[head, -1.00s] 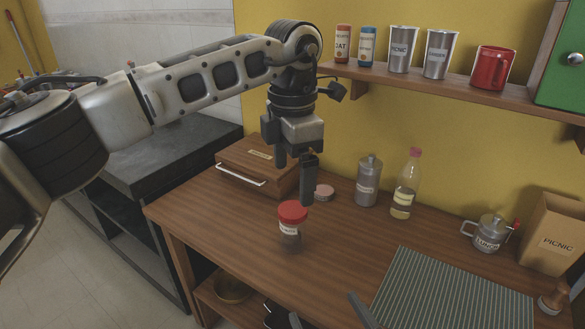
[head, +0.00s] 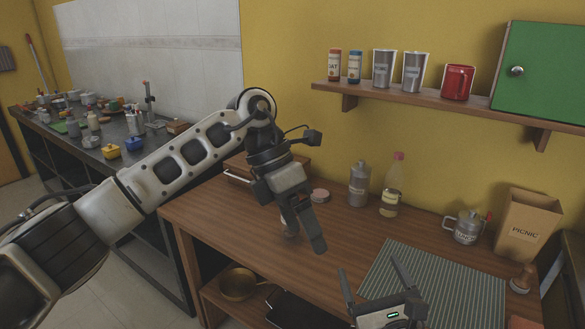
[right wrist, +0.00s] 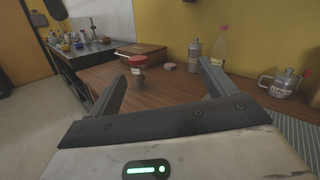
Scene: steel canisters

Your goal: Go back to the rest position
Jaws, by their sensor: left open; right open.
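My left gripper (head: 304,232) is open above the wooden table, pointing down and tilted. A jar (head: 289,226) stands upright behind it, mostly hidden in the head view. In the right wrist view the jar shows its red lid (right wrist: 131,57), on the table. I see nothing held in the left gripper. My right gripper (head: 373,272) is open and empty at the front edge of the striped mat (head: 440,285). Its two fingers show spread in the right wrist view (right wrist: 163,75), with the jar well beyond them.
A steel canister (head: 357,186), a pink-capped bottle (head: 392,190), a lidded pot (head: 467,228) and a paper bag (head: 526,226) stand along the back. The shelf (head: 420,98) holds cups and small jars. A wooden box (head: 238,177) is behind my left arm. The table's left front is clear.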

